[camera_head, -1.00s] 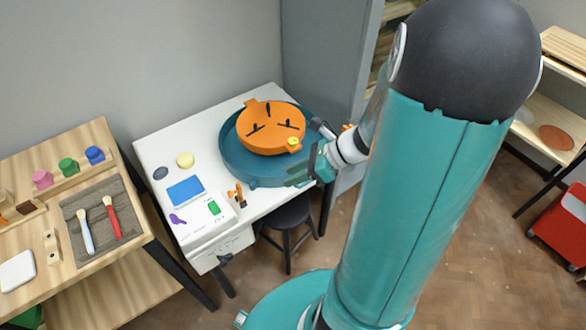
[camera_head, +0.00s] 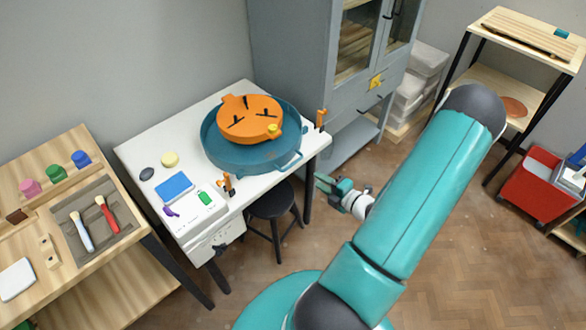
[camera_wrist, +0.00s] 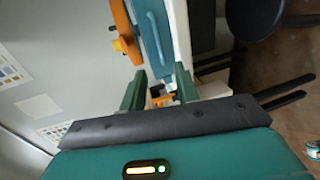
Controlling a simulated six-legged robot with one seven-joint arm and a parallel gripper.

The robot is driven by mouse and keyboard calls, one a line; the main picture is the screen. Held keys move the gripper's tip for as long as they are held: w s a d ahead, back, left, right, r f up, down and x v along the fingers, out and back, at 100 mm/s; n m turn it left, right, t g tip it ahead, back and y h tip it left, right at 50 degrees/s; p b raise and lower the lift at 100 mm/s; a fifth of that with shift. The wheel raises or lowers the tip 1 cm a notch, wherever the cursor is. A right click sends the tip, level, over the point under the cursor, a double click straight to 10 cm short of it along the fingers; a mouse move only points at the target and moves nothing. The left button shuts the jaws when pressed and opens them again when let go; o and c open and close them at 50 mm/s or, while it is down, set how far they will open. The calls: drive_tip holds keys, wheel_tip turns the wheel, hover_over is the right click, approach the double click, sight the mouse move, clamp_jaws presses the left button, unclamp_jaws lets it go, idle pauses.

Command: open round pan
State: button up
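The round pan (camera_head: 222,152) is a wide teal dish on the white table, with handles at its rim. An orange round disc (camera_head: 240,108) with black slots and a yellow knob (camera_head: 272,128) sits in it. In the wrist view the pan (camera_wrist: 154,45) and the disc (camera_wrist: 122,30) show edge-on beyond my fingers. My gripper (camera_head: 325,184) is in the air to the lower right of the table, apart from the pan. In the wrist view its two green fingers (camera_wrist: 160,84) stand apart with nothing held between them.
A grey cabinet (camera_head: 295,60) stands behind the table's right side. A black stool (camera_head: 272,202) is by its front edge. Orange clamps (camera_head: 321,118) (camera_head: 227,184) are at the table edge. A wooden bench (camera_head: 130,200) is at left. Open floor lies right of my arm.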

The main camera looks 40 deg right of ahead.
drive_tip(key=x, duration=1.2)
drive_tip(key=shift+w, duration=0.25)
clamp_jaws()
